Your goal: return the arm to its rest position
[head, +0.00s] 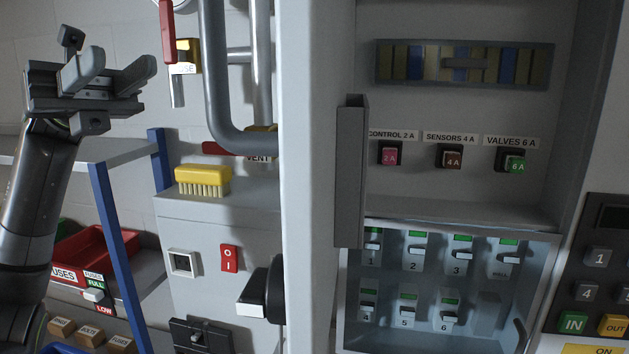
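My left arm rises at the left edge of the head view. Its gripper (121,63) is held up high, in front of the pale wall. Its two grey fingers stand apart with nothing between them. It touches nothing that I can see. My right arm and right gripper are not in view.
Right of the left arm stand a blue-posted shelf (118,222) with a red bin (104,243), and a grey cabinet (205,225) with a yellow brush (203,181) on top. Pipes (214,90) run above it. An open panel (460,190) with fuses and switches fills the right.

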